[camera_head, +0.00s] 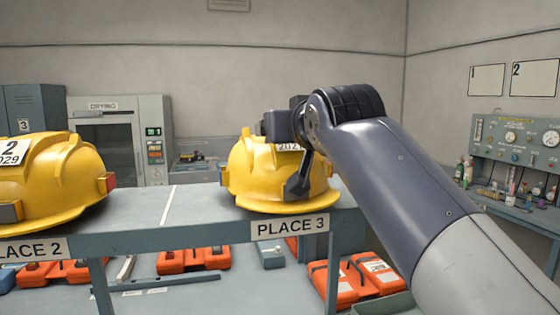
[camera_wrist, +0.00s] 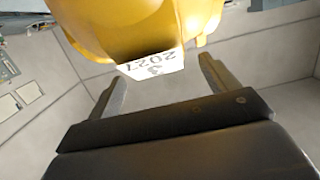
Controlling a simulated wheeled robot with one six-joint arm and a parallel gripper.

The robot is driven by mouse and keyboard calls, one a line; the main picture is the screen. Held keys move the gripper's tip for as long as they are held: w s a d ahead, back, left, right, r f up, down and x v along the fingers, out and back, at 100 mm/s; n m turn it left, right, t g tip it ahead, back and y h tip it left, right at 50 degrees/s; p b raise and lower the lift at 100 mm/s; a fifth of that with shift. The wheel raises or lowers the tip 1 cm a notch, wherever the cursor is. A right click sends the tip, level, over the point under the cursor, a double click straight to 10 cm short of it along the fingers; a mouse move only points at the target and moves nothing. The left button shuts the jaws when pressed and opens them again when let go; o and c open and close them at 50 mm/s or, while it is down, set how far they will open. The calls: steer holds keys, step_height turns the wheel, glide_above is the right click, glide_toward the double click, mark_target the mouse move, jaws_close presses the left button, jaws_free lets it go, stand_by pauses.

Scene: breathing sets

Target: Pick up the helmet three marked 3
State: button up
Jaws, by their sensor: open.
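The yellow helmet (camera_head: 255,176) sits on the bench section labelled PLACE 3 in the head view. Its white label is mostly hidden behind my arm there. In the wrist view the helmet (camera_wrist: 150,25) fills the top, and its label reads 3 and 2027, upside down. My gripper (camera_head: 298,186) is in front of the helmet in the head view, one dark finger overlapping its shell. In the wrist view my gripper (camera_wrist: 163,67) is open, its fingers spread with the label between them in the picture. I see nothing held; contact with the helmet cannot be told.
Another yellow helmet (camera_head: 62,180), marked 2, sits at PLACE 2 to the left. The grey bench (camera_head: 190,207) has clear room between the helmets. Orange cases (camera_head: 345,283) lie below. A drying cabinet (camera_head: 118,140) stands behind, and a gauge panel (camera_head: 515,140) is at the right.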

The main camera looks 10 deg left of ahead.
steer(key=p+x, duration=0.2)
steer(key=x, duration=0.3)
steer(key=shift+w+r, duration=0.1)
steer(key=shift+w, duration=0.1)
steer(key=shift+c, duration=0.5)
steer(key=c, duration=1.6)
